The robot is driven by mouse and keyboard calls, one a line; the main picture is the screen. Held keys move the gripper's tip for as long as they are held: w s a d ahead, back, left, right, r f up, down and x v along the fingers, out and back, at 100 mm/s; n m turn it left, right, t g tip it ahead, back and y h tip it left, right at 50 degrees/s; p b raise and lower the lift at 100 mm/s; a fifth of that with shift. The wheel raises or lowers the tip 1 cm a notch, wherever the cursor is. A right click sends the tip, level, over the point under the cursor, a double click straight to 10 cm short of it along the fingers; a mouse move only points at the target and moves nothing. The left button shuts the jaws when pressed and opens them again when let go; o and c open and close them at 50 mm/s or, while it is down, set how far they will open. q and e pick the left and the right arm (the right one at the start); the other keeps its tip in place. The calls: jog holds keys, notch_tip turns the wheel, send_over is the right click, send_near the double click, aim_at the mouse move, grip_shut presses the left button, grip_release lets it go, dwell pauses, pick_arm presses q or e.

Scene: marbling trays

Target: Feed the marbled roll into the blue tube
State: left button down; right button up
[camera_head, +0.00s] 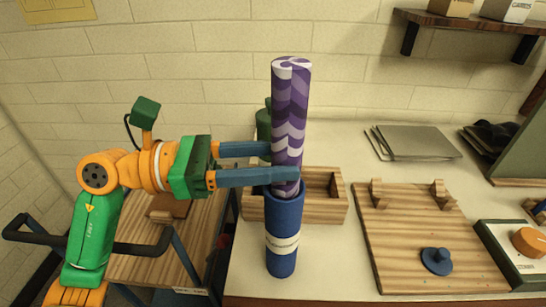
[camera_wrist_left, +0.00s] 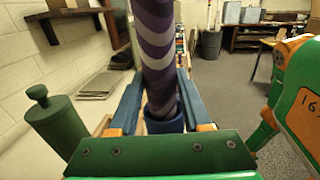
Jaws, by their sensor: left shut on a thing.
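The marbled roll (camera_head: 291,100) is a tall cylinder with purple and white chevrons, standing about upright. My left gripper (camera_head: 284,163) is shut on the roll near its lower end. The blue tube (camera_head: 284,235) stands upright on the table directly below, with a pale label band. The roll's lower end is at the tube's mouth and seems to be just inside it; the near finger partly hides this. In the left wrist view the roll (camera_wrist_left: 155,45) runs between the fingers down to the blue tube's rim (camera_wrist_left: 165,122). My right gripper is not in view.
A wooden box (camera_head: 325,208) stands close behind the tube, with a green container (camera_head: 264,125) behind. To the right are a wooden board (camera_head: 400,240) with pegs and a blue knobbed piece (camera_head: 436,261), and grey sheets (camera_head: 412,143). A cart (camera_head: 150,260) stands left.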

pick_arm(q)
jog(key=shift+c, duration=1.4)
grip_release()
jog(key=s+a+b, duration=0.1)
jog(key=a+b, duration=0.2)
jog(key=a, duration=0.4)
